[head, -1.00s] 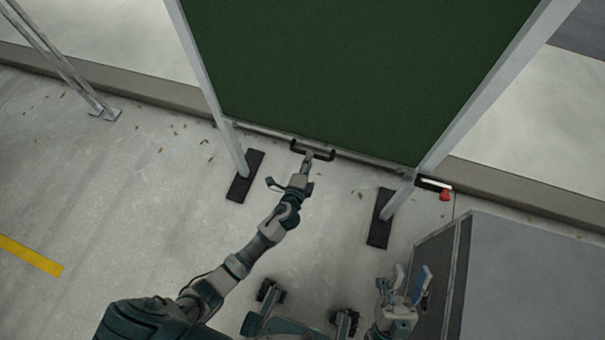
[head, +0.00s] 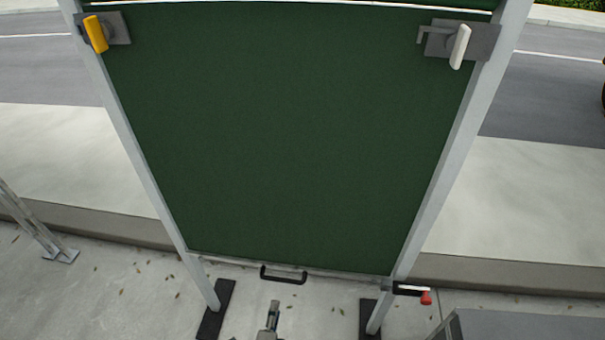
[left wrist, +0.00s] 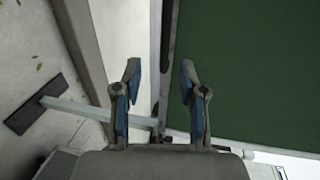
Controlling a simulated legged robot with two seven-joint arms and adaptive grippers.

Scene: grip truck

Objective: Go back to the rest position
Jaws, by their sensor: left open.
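The large green panel (head: 290,140) stands upright in a grey frame (head: 440,170), with a black handle (head: 283,276) at its lower edge. My left gripper (head: 273,308) is at the bottom of the head view, below the handle and apart from it in the picture. In the left wrist view my left gripper (left wrist: 160,70) has its two blue-padded fingers apart, with nothing held between them. The green panel (left wrist: 250,70) fills the right of that view. My right gripper is out of view.
Black feet (head: 216,308) support the frame. A yellow handle (head: 96,34) and a white handle (head: 460,46) are on the upper corners. A red-tipped lever (head: 426,297) is at the lower right, above a grey box (head: 520,326). A metal post (head: 38,228) stands left.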

